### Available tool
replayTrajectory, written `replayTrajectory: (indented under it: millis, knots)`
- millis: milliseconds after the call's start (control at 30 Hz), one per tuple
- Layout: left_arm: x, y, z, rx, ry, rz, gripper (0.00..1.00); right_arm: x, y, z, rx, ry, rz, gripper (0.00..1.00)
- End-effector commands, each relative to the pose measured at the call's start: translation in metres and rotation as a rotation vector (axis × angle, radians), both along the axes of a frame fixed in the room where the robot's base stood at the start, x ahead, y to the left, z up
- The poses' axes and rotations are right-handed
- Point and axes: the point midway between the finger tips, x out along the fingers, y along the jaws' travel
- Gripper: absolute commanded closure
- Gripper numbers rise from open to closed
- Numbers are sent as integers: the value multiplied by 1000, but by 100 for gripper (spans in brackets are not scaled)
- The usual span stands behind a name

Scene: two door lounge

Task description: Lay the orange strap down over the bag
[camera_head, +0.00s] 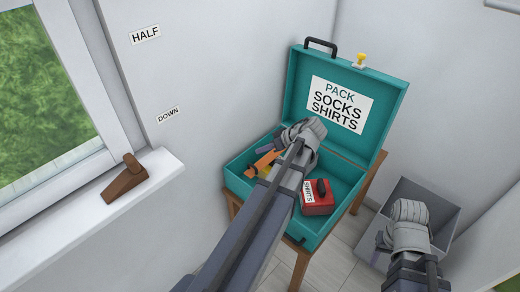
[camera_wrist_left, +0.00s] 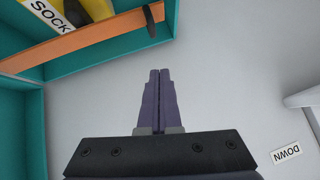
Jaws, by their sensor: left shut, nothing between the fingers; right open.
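The bag is a teal case (camera_head: 238,183) with its lid (camera_head: 388,100) standing open. The orange strap (camera_head: 264,160) shows at the case's left side, partly hidden by my left arm. In the left wrist view the strap (camera_wrist_left: 100,33) runs along the teal edge and has a dark tab (camera_wrist_left: 150,20) at its end. A yellow bundle labelled SOCKS (camera_wrist_left: 48,14) lies beside the strap. A red box labelled SHIRTS (camera_head: 318,205) sits inside the case. My left gripper (camera_wrist_left: 158,80) is shut and empty, apart from the strap. My right gripper (camera_head: 381,244) is open, away from the case.
The case rests on a wooden stand (camera_head: 301,264) in a corner against white walls. A grey bin (camera_head: 442,205) stands on the floor at right, partly behind my right gripper. A window sill with a brown lever (camera_head: 126,180) is at left. A yellow knob (camera_head: 361,59) tops the lid.

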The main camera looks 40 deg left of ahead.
Motion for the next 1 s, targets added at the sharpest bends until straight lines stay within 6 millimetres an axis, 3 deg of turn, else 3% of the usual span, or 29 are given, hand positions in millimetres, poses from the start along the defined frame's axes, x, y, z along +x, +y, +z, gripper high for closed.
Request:
replayTrajectory:
  millis: [33, 333, 900, 1000]
  knots:
    - [1, -9, 16, 0, 1, -4, 100, 0, 0, 16, 0, 0, 0, 50]
    - [5, -44, 46, 1, 0, 0, 100, 0, 0, 46, 0, 0, 0, 50]
    - [6, -55, 52, 0, 1, -1, 100, 0, 0, 52, 0, 0, 0, 50]
    - [4, -67, 53, -31, 31, -49, 100, 0, 0, 58, 0, 0, 0, 50]
